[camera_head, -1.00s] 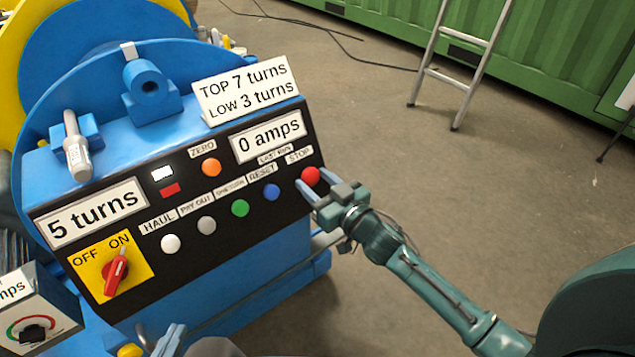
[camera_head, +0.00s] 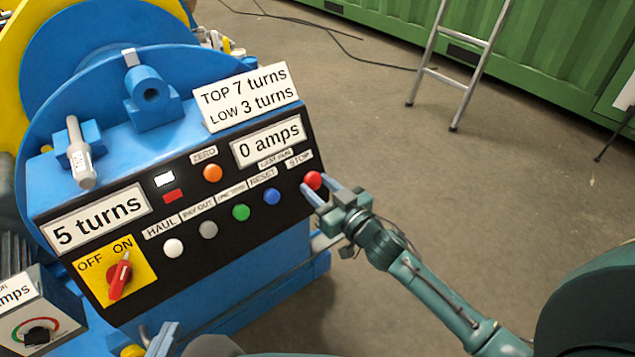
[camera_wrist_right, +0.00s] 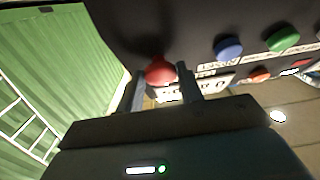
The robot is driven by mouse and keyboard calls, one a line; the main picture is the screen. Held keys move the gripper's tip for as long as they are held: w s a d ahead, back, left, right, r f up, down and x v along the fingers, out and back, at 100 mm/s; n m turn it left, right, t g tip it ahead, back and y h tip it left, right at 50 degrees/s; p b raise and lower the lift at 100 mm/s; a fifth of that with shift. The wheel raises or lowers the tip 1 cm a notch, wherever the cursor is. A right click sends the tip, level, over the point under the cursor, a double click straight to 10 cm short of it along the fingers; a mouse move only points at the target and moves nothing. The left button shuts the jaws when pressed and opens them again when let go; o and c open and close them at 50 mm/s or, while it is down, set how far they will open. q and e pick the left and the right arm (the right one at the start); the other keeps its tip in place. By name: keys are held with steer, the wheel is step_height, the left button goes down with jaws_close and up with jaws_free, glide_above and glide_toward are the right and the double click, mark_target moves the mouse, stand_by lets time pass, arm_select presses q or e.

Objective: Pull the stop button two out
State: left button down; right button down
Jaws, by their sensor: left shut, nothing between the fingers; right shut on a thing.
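The red stop button (camera_head: 313,180) is at the right end of the black control panel (camera_head: 195,268), below a STOP label. In the right wrist view the red button (camera_wrist_right: 160,70) shows as a round knob between two fingers. My right gripper (camera_head: 322,192) is shut on it, a finger on each side, partly covering it in the head view. How far the button stands out from the panel cannot be told. My left gripper (camera_head: 162,340) is shut and empty at the bottom edge of the head view, below the panel, mostly cut off.
Blue (camera_head: 272,196), green (camera_head: 240,212), grey (camera_head: 208,229) and white (camera_head: 173,248) buttons run leftward from the red one. A red rotary switch (camera_head: 120,275) points to ON. Displays read 5 turns and 0 amps. Floor (camera_head: 430,200) right of the machine is open; a ladder (camera_head: 465,70) stands behind.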

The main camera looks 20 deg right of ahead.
steer(key=c, duration=0.9)
jaws_free()
steer(key=shift+s, duration=0.1)
arm_select(q)
steer(key=shift+s+f, duration=0.2)
steer(key=shift+f, duration=0.1)
steer(key=shift+s+a+r+n+p, duration=0.1)
steer(key=shift+a+r+n+p, duration=0.1)
steer(key=shift+r+p, duration=0.25)
steer(key=shift+s+a+r+n+p, duration=0.1)
steer(key=shift+a+r+n+p, duration=0.15)
steer(key=shift+r, duration=0.3)
arm_select(e)
steer(key=v, duration=1.3)
steer(key=shift+r, duration=0.15)
arm_select(q)
steer(key=shift+w+d, duration=0.1)
arm_select(e)
steer(key=shift+s, duration=0.15)
